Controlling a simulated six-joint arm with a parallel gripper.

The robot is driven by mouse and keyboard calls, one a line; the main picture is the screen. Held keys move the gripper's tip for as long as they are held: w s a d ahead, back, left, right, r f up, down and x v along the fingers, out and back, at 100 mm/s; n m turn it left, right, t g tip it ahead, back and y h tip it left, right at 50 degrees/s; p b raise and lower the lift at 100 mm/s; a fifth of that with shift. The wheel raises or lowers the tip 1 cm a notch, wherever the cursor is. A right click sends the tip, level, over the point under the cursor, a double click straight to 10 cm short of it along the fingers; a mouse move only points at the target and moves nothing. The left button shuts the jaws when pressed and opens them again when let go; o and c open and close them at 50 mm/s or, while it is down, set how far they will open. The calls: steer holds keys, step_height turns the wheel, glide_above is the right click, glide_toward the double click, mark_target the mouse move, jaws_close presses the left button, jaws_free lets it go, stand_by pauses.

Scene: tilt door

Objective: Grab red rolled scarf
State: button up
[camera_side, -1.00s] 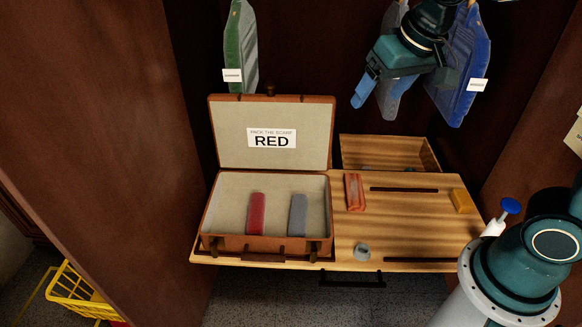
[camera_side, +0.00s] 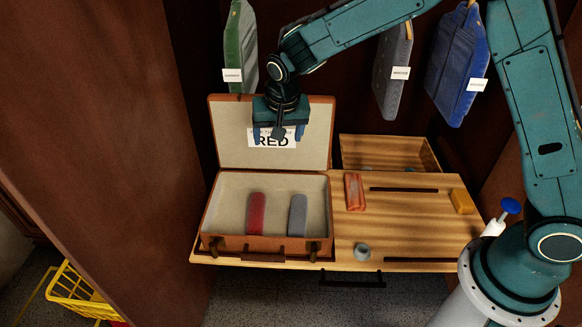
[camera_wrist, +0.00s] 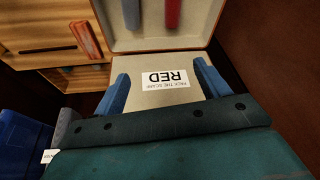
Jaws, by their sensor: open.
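The red rolled scarf (camera_side: 256,214) lies in the left part of the open brown suitcase (camera_side: 208,222), running front to back. It also shows at the top edge of the wrist view (camera_wrist: 173,12), partly cut off. A grey rolled scarf (camera_side: 297,215) lies to its right in the same case. My gripper (camera_side: 278,136) is open and empty, above the case and in front of its raised lid, over the sign reading RED. In the wrist view its blue fingers (camera_wrist: 160,85) are spread on either side of that sign, with nothing between them.
The wooden board (camera_side: 400,225) bears an orange-red block (camera_side: 354,192), a yellow block (camera_side: 462,201) and a small grey cup (camera_side: 362,251). An open wooden drawer (camera_side: 385,150) is behind. Green (camera_side: 240,45), grey (camera_side: 393,75) and blue (camera_side: 457,70) garments hang at the back.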

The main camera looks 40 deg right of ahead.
steer(key=w+a+f+m, duration=0.1)
steer(key=w+a+f, duration=0.25)
steer(key=f, duration=0.65)
steer(key=m+h, duration=0.1)
glide_toward(255, 211)
steer(key=shift+x, duration=3.1)
steer(key=shift+f, duration=0.1)
steer(key=shift+x, duration=2.5)
steer(key=shift+s, duration=0.15)
steer(key=shift+c, duration=0.2)
steer(key=c, duration=1.1)
